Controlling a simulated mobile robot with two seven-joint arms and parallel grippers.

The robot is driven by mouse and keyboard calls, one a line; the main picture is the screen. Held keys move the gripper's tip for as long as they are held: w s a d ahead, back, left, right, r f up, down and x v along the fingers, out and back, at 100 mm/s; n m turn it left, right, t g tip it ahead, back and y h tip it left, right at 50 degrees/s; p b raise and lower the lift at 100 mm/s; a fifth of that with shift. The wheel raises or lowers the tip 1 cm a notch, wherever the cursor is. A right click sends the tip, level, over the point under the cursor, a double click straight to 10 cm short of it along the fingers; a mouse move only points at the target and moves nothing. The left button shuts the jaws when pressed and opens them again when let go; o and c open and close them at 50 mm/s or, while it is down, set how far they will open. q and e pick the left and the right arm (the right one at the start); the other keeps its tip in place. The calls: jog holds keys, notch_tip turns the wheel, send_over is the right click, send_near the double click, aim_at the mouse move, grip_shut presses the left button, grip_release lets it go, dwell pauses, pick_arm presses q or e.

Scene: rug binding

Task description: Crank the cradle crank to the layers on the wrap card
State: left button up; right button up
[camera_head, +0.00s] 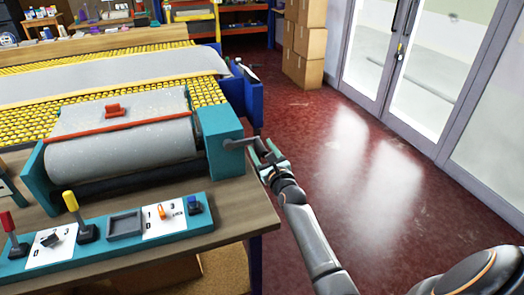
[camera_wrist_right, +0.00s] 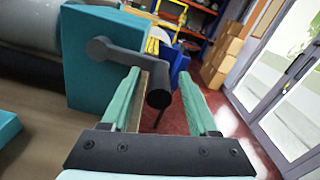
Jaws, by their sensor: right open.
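The grey crank (camera_head: 240,143) sticks out from the right side of the teal cradle end block (camera_head: 219,142). The cradle holds a wide grey roll (camera_head: 122,150). My right gripper (camera_head: 268,152) is at the crank's outer end. In the right wrist view, the open fingers of my right gripper (camera_wrist_right: 161,98) stand on either side of the crank's dark handle (camera_wrist_right: 159,92), with a gap at the right finger; contact on the left is unclear. I cannot pick out a wrap card for sure; small print on the white panels is hard to read. My left gripper is not in view.
A teal control panel (camera_head: 125,228) with red and yellow levers and white dial plates lies along the bench front. A red piece (camera_head: 113,111) lies on the grey sheet. Cardboard boxes (camera_head: 305,45) stand at the back. Red floor (camera_head: 330,150) is clear to the right.

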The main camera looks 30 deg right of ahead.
jog(key=shift+c, duration=0.3)
grip_shut()
dwell(1.1)
